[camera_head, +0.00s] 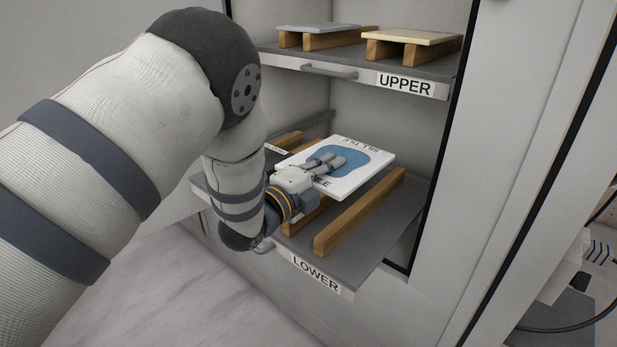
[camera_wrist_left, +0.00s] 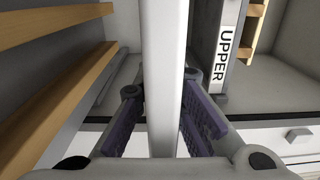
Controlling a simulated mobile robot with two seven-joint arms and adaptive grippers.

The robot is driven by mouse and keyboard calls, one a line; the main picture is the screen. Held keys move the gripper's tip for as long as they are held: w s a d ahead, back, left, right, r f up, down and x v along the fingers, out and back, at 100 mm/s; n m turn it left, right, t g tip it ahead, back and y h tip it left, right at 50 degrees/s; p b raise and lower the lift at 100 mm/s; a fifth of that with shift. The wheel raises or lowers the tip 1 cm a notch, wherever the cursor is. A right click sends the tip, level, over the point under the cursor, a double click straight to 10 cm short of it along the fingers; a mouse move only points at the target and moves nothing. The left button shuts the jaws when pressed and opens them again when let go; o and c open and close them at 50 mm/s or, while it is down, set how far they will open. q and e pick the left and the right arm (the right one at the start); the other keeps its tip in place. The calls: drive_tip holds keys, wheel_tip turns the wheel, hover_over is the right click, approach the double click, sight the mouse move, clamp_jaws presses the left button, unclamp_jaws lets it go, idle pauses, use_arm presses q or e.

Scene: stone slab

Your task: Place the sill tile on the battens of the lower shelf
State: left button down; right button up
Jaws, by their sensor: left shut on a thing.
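The sill tile (camera_head: 352,180) is a white slab with a blue patch and dark lettering, over the lower shelf (camera_head: 372,243) in the head view. My left gripper (camera_head: 326,164) is shut on its near left side. In the left wrist view the tile (camera_wrist_left: 165,60) is a white edge-on slab between the purple pads of my left gripper (camera_wrist_left: 165,118). The wooden battens (camera_head: 358,212) run along the shelf below the tile. The wrist view shows a gap between the tile and the battens (camera_wrist_left: 62,105). The tile hides part of the battens. My right gripper is not in view.
The upper shelf (camera_head: 345,77) is above, with a grey tile (camera_head: 327,28) and a cream tile (camera_head: 415,36) on battens. The cabinet's side wall (camera_head: 470,160) stands close on the right. The lower shelf's front right part is bare.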

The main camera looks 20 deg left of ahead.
use_arm(q)
drive_tip(key=f, duration=0.6)
drive_tip(key=shift+w+a+b, duration=0.1)
drive_tip(key=shift+a+b, duration=0.1)
drive_tip(key=shift+b, duration=0.2)
wheel_tip(320, 180, down, 4)
drive_tip(key=shift+r+b, duration=0.1)
drive_tip(key=shift+b, duration=0.25)
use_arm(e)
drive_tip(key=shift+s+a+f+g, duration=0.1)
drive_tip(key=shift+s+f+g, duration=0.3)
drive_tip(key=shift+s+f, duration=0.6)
use_arm(q)
drive_tip(key=c, duration=1.7)
unclamp_jaws()
